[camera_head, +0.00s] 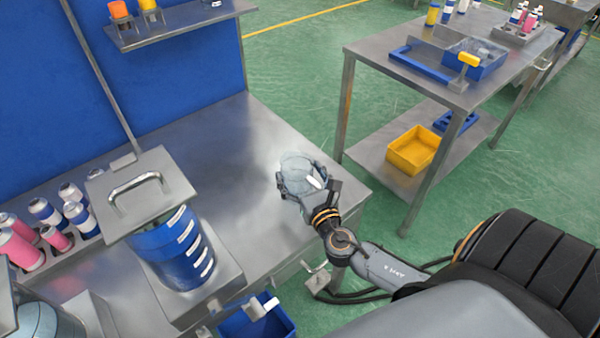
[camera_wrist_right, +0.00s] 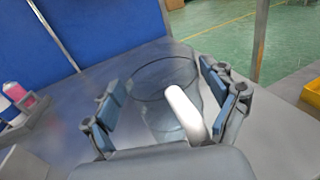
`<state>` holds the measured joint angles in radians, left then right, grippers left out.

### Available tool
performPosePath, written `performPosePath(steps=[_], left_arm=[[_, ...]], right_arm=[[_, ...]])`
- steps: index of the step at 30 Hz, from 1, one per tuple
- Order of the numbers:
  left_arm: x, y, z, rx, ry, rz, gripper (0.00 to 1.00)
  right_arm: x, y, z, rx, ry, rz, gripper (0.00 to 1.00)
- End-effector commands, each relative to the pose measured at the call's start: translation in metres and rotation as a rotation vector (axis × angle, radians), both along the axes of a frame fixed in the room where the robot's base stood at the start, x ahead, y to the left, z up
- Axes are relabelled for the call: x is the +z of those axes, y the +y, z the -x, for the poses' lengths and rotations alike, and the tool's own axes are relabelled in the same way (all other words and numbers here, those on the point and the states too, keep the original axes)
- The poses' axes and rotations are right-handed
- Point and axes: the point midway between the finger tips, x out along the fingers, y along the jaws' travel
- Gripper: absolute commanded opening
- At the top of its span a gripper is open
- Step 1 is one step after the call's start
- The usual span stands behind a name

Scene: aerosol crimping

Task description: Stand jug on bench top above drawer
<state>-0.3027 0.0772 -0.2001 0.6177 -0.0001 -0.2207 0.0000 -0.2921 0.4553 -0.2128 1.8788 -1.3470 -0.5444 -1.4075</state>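A clear jug (camera_head: 303,166) with a white handle stands upright on the metal bench top (camera_head: 235,150), near its right end. In the right wrist view the jug (camera_wrist_right: 160,80) has its white handle (camera_wrist_right: 187,113) toward me. My right gripper (camera_wrist_right: 168,108) is open, with its fingers spread to either side of the jug and handle. A small gap shows beside the left finger; contact on the right is unclear. In the head view my right gripper (camera_head: 304,184) is at the jug. The drawer front (camera_head: 288,268) is below the bench edge, partly hidden. My left gripper is not in view.
A blue drum (camera_head: 180,255) under a metal plate and several cans (camera_head: 75,215) stand on the left of the bench. A blue bin (camera_head: 258,320) is below the front edge. Another table (camera_head: 400,45) stands behind right. The bench middle is clear.

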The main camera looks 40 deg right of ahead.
Motion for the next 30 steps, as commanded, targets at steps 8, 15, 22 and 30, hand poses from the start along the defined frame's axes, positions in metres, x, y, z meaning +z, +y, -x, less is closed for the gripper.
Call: performPosePath(steps=[8, 15, 22, 30], left_arm=[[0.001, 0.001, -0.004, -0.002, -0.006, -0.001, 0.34], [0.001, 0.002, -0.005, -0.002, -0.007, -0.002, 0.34], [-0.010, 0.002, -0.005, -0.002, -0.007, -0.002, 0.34], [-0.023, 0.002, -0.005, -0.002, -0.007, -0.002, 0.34]], right_arm=[[0.000, 0.000, 0.000, 0.000, 0.001, 0.000, 0.98], [0.001, 0.002, 0.006, 0.001, 0.003, -0.001, 0.98], [-0.001, 0.011, 0.051, 0.001, 0.005, -0.001, 0.98], [0.001, 0.022, 0.101, 0.001, 0.004, 0.000, 0.98]])
